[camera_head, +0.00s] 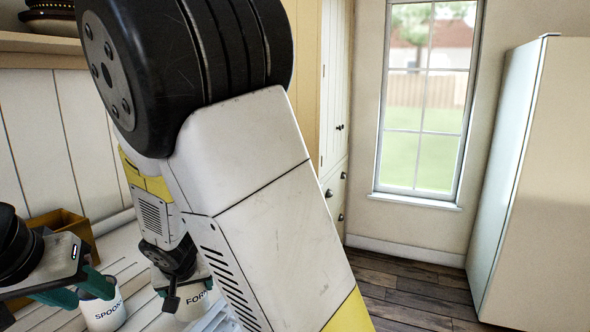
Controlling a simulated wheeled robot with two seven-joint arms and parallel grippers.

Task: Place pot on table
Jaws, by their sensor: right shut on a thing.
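No pot can be made out in this view. My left gripper (76,291) is at the lower left, its teal fingers apart, close above a white canister marked SPOON (104,313). I cannot tell whether it touches the canister. My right arm crosses the middle of the picture and hides much of the counter. My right gripper (180,278) is low beside it, in front of a white canister whose label begins FOR (193,304). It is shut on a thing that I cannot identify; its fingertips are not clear. No table can be made out for certain.
A wooden box (66,226) stands behind my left gripper on the pale counter (122,262). A shelf (38,43) holds dishes at the upper left. A window (425,105) and a tall white cabinet or fridge (535,180) are right. Wooden floor (410,290) is open between.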

